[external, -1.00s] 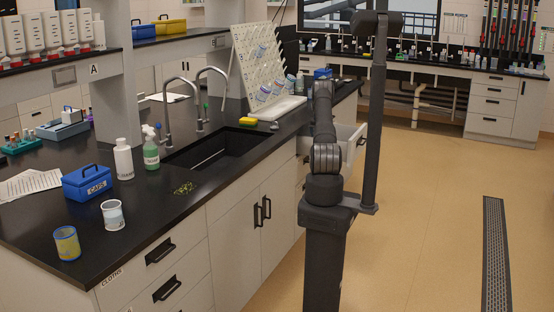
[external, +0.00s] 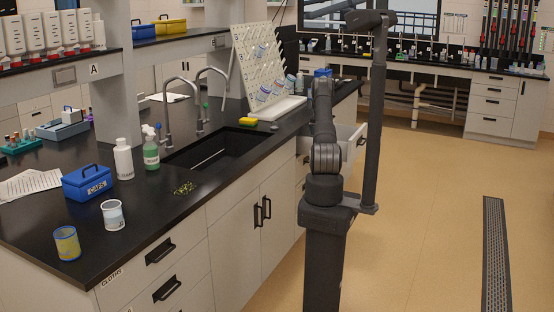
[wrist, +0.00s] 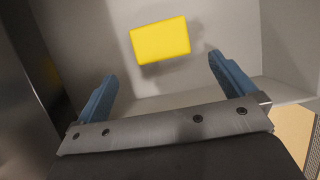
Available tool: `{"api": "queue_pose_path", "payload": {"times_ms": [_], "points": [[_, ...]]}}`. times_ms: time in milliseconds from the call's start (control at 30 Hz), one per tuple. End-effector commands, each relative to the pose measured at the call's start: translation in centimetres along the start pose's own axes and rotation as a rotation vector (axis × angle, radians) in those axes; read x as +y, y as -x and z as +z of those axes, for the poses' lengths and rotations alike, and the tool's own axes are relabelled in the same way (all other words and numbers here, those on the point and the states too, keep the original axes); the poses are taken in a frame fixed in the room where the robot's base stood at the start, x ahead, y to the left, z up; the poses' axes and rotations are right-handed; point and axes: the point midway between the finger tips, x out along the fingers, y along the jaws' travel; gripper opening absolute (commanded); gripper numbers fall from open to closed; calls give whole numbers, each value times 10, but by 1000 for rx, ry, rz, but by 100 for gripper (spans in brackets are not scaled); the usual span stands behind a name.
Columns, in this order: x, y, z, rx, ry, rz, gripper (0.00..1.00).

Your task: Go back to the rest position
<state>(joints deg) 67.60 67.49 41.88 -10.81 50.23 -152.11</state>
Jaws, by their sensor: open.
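My gripper (wrist: 162,66) is open, its two blue fingers spread wide with nothing between them. A flat yellow block (wrist: 160,40), like a sponge, lies beyond the fingertips on the pale floor of a box-like space, apart from both fingers. In the external view my arm (external: 325,160) stands at the right end of the sink counter, in front of an open drawer (external: 351,142). My gripper cannot be made out in that view.
A black sink (external: 208,150) with tall taps is set in the counter (external: 150,205). The floor (external: 430,220) to the right is clear.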

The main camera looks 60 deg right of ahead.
Motion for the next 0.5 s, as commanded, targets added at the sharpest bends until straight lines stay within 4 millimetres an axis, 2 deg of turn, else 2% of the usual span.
{"api": "queue_pose_path", "payload": {"times_ms": [200, 500], "points": [[0, -36, -1, 1, -1, -1, 100], [-1, -79, -1, 1, -1, 0, 100]]}}
